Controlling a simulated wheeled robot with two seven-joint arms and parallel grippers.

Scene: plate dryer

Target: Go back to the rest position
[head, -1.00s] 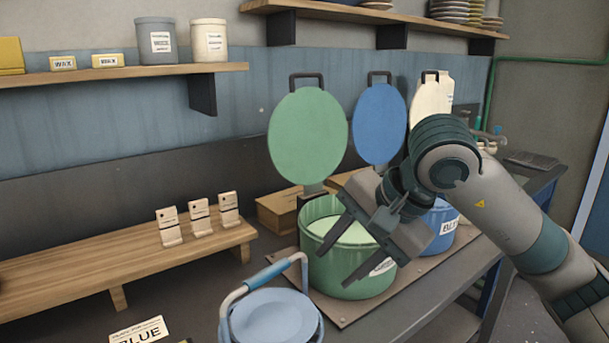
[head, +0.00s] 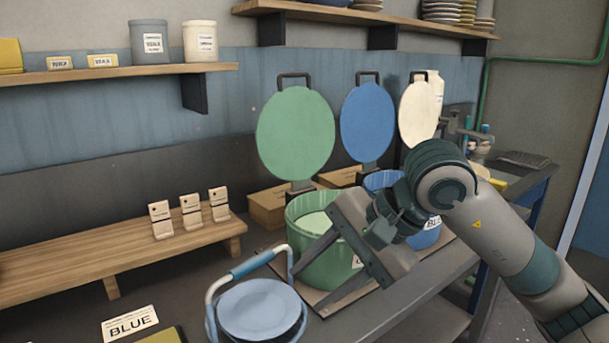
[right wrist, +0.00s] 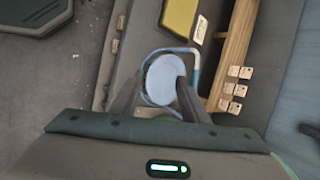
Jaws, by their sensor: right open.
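My right gripper (head: 306,290) is open and empty. It hangs in front of the green tub (head: 313,215), its fingers pointing down and left towards the light blue plate (head: 258,308). That plate lies in a wire carrier with a blue grip (head: 250,264) at the table's front. In the right wrist view the plate (right wrist: 165,78) shows between my two open fingers (right wrist: 157,82), apart from them as far as I can tell. My left gripper is not in view.
A blue tub (head: 425,236) stands behind my right wrist. Green (head: 296,133), blue (head: 367,123) and cream discs stand upright behind the tubs. A wooden bench (head: 90,255) with three small labelled stands is at left. A BLUE card (head: 130,323) lies in front.

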